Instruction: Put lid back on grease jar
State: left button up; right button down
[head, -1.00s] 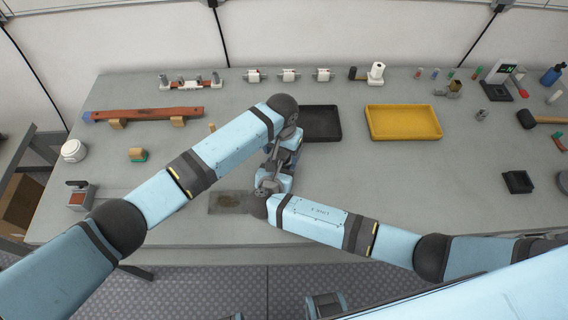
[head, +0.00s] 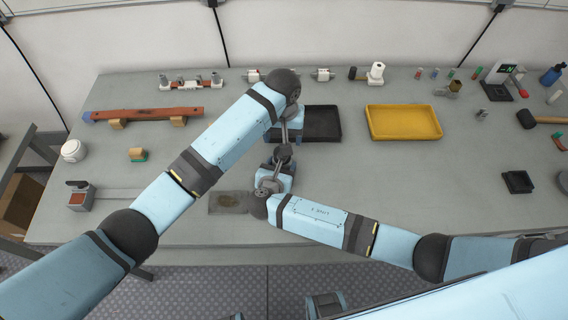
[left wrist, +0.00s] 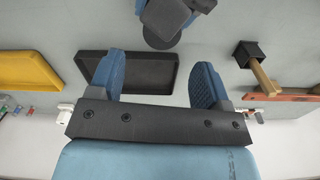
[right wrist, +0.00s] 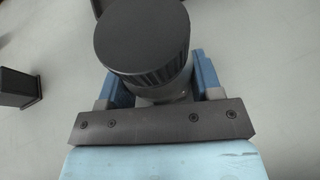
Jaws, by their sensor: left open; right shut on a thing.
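In the right wrist view a black, round, ridged lid (right wrist: 140,38) sits on a grey jar body (right wrist: 168,90) between the fingers of my right gripper (right wrist: 158,76). The gripper is shut on the jar. The lid covers the top and hides the opening; I cannot tell how firmly it is seated. My left gripper (left wrist: 158,74) is open and empty, its two blue fingers wide apart. It hangs by the black tray (head: 322,122), back from the right gripper.
The yellow tray (head: 403,122) stands right of the black one. A stained grey mat (head: 228,202) lies near the front edge.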

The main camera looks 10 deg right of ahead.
pick_arm(q)
jog(key=shift+a+r+n, duration=0.15)
jog(key=shift+r+n, duration=0.25)
jog(key=shift+n, duration=0.4)
jog(key=shift+f, duration=4)
jog(key=c, duration=0.9)
jog(key=m, duration=0.3)
